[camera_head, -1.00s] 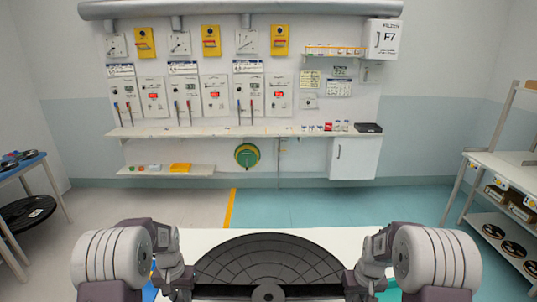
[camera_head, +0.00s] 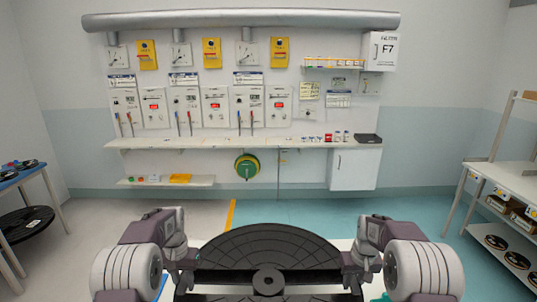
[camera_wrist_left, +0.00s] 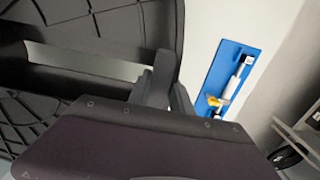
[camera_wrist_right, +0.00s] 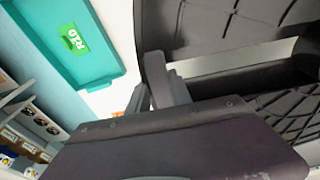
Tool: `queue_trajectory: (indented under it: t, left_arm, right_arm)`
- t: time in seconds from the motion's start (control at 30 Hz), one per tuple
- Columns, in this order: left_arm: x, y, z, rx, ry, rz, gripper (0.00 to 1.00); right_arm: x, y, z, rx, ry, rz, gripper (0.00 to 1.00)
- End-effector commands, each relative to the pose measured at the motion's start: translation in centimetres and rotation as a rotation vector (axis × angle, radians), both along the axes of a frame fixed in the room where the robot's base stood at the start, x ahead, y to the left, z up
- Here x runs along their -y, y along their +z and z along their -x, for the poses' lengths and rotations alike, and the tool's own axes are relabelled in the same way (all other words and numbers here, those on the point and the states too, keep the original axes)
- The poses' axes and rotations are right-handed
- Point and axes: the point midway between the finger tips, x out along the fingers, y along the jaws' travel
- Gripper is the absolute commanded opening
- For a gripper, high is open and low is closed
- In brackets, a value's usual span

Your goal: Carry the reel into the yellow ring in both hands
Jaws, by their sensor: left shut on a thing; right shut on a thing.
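The reel (camera_head: 268,242) is a large black disc with a round hub, low in the middle of the head view between my two arms. My left gripper (camera_head: 184,270) is shut on the reel's left side, and my right gripper (camera_head: 350,270) is shut on its right side. The reel's dark ribbed face and a slot also show in the left wrist view (camera_wrist_left: 75,30) and the right wrist view (camera_wrist_right: 215,30). The reel looks about level. Its near edge is cut off by the frame. I cannot make out a yellow ring on the floor.
A white surface (camera_head: 340,243) lies beyond and under the reel. A blue tray (camera_wrist_left: 228,80) and a teal tray (camera_wrist_right: 75,45) lie on either side. A yellow floor line (camera_head: 231,213) runs toward the wall bench (camera_head: 240,143). A shelf rack (camera_head: 500,200) stands right, a blue-topped table (camera_head: 22,180) left.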

Motion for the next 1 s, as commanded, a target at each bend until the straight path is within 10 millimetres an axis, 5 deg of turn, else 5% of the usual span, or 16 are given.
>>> queue_trajectory:
  t: [1.0]
  left_arm:
    - [0.2,3.1,-3.9,0.001,-0.002,0.003,0.00]
  right_arm:
    - [-0.2,3.1,-3.9,0.002,0.001,-0.003,0.00]
